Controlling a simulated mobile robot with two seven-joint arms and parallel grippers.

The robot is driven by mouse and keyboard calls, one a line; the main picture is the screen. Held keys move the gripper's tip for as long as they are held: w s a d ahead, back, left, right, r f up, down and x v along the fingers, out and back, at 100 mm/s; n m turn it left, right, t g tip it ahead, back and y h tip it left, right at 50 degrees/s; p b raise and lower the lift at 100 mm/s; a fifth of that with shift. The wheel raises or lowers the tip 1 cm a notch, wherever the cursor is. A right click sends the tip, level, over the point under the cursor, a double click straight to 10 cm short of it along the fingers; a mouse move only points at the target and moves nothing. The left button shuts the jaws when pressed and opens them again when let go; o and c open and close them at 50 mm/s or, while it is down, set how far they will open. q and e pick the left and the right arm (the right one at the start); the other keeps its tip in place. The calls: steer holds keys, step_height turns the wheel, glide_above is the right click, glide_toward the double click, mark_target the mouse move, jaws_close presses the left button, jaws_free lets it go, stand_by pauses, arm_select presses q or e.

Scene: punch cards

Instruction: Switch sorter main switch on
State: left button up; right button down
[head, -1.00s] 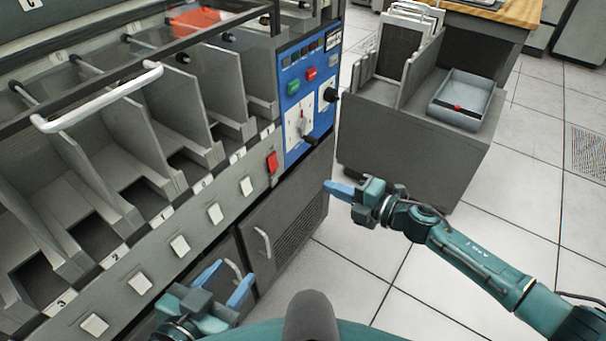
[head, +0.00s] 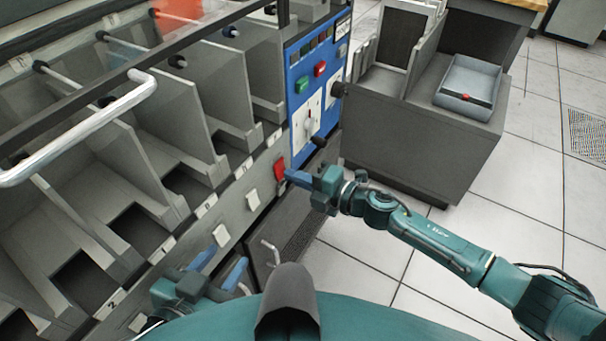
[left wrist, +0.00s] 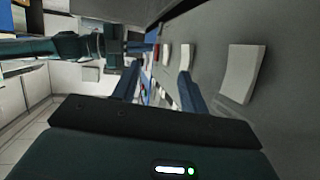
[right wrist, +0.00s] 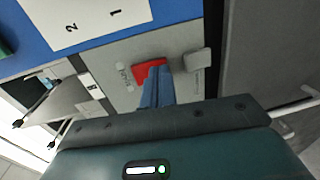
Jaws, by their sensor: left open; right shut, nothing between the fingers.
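The sorter (head: 253,172) stands on the left with a red rocker switch (head: 280,170) on its grey front strip, below the blue control panel. The red switch also shows in the right wrist view (right wrist: 149,69), beside small lettering too blurred to read. My right gripper (head: 289,176) is shut and empty, its fingertips right at the red switch. In the right wrist view its fingers (right wrist: 157,72) overlap the switch's edge; I cannot tell whether they touch it. My left gripper (head: 232,248) is open and empty, low in front of the sorter's strip.
The blue panel (head: 299,92) carries green and red buttons and a black-knobbed lever (head: 317,141). White push plates (head: 252,201) line the strip. A grey cabinet (head: 415,150) with a tray (head: 468,88) stands behind my right arm. The floor at right is clear.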

arm_select(q)
steer(key=shift+w, duration=0.15)
arm_select(e)
steer(key=shift+a, duration=0.1)
arm_select(q)
steer(key=shift+w+d+t+b, duration=0.2)
steer(key=shift+t+b, duration=0.4)
steer(key=shift+b, duration=0.25)
arm_select(e)
steer(key=shift+w+a, duration=0.1)
steer(key=shift+a, duration=0.1)
arm_select(q)
steer(key=shift+f, duration=0.1)
